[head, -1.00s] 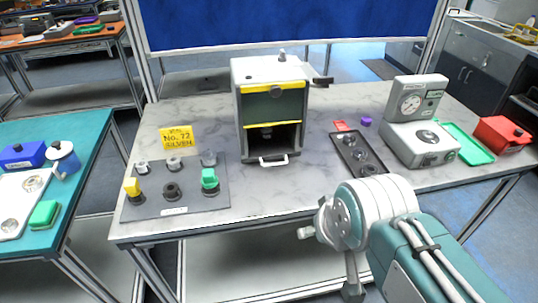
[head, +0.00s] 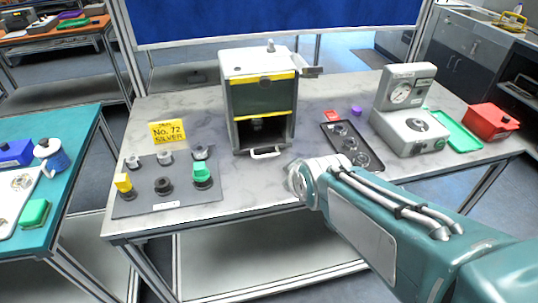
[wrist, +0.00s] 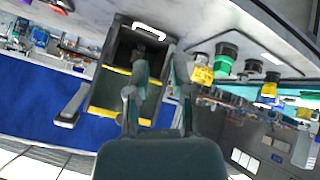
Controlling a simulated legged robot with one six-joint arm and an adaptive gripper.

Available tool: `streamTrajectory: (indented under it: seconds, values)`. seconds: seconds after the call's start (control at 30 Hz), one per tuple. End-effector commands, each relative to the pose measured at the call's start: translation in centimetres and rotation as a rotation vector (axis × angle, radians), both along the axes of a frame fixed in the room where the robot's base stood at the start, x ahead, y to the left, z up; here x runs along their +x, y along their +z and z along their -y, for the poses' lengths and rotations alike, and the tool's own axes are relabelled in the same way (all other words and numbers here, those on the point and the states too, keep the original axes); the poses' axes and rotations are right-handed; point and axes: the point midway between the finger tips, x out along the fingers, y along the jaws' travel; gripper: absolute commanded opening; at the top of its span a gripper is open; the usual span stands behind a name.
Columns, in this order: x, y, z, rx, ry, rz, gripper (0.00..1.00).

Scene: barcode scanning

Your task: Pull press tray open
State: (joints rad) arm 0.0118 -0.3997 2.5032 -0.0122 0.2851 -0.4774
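The press (head: 262,93) is a grey box with yellow stripes and a dark front opening, standing on the marble-topped table. The press tray's white handle (head: 266,153) sits at the bottom of the opening. The tray looks pushed in. In the wrist view, which is turned over, the handle (wrist: 149,30) lies above the dark opening. My gripper (wrist: 160,74) has its two fingers apart with nothing between them. They overlap the press front in that view and do not hold the handle. In the head view my wrist hides the fingers, in front and right of the handle.
A grey board (head: 140,203) with several coloured pieces lies left of the press, near a yellow sign (head: 167,134). A dark tray (head: 374,165) with round parts, a dial gauge (head: 408,108) and a red box (head: 496,124) stand to the right.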

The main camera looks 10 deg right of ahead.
Motion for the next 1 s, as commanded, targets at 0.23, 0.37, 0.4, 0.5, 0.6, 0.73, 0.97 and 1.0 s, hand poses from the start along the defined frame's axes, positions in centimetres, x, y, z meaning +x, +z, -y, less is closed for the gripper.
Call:
streamTrajectory:
  seconds: [0.23,0.37,0.4,0.5,0.6,0.73,0.97,1.0]
  values:
    - [6.7,-4.0,0.3,-0.263,0.233,0.173,0.3]
    - [9.2,-6.1,0.5,-0.42,0.338,0.266,0.3]
    - [9.9,-6.8,0.5,-0.47,0.368,0.296,0.3]
    - [11.3,-8.4,0.6,-0.599,0.434,0.365,0.3]
    - [12.2,-10.0,0.7,-0.73,0.49,0.428,0.3]
    - [12.7,-11.4,0.7,-0.87,0.536,0.492,0.3]
    - [13.1,-12.0,0.7,-0.962,0.558,0.534,0.3]
    - [13.4,-12.1,0.7,-0.963,0.558,0.534,0.3]
